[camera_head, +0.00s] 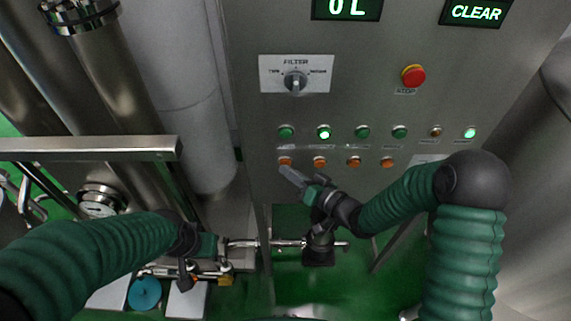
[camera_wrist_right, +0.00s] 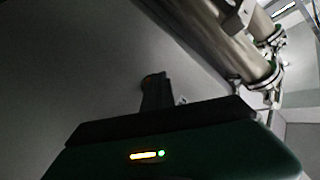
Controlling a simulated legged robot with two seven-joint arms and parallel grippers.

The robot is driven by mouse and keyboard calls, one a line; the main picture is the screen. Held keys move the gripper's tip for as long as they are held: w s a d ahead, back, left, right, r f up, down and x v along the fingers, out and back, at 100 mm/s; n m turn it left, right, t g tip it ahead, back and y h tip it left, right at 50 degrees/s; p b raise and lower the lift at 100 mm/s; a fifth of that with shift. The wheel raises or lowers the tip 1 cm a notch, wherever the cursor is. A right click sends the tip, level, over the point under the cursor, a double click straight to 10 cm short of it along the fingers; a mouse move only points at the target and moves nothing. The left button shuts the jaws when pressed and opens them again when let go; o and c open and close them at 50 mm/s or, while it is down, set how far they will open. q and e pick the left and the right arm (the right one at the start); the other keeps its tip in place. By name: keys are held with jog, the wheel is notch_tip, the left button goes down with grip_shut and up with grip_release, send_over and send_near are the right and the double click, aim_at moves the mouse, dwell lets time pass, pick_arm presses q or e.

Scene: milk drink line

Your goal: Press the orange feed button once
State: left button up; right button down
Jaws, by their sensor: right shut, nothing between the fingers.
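A row of several orange buttons runs across the lower part of the steel control panel (camera_head: 330,110). The leftmost orange button (camera_head: 286,160) is just above the tip of my right gripper (camera_head: 284,170). The gripper is shut and empty, pointing up and left at the panel. Whether it touches the button cannot be told. The button labels are too small to read, so I cannot tell which is feed. In the right wrist view, the shut fingers (camera_wrist_right: 156,95) are dark against the grey panel. My left gripper (camera_head: 186,277) hangs low at the left, its jaws unclear.
Above the orange row are several green buttons (camera_head: 363,132), some lit. A red stop button (camera_head: 413,75) and a filter knob (camera_head: 295,82) sit higher. Large steel pipes (camera_head: 120,80) stand left of the panel. A horizontal rail (camera_head: 90,149) crosses at the left.

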jog(key=shift+s, duration=0.8)
jog(key=s, duration=0.5)
dwell(0.6)
jog(key=s+d+f+g+h+b, duration=0.25)
jog(key=d+f+h, duration=0.25)
jog(key=d, duration=0.3)
jog(key=s+d+f+g+h+b, duration=0.2)
jog(key=d+f+g+h, duration=0.15)
jog(key=d+h, duration=0.35)
jog(key=s+d+m+g+b, duration=0.1)
jog(key=s+d+g, duration=0.2)
jog(key=s, duration=0.7)
jog(key=shift+s+d+m, duration=0.2)
jog(key=shift+d+m, duration=0.1)
jog(key=shift+d, duration=0.05)
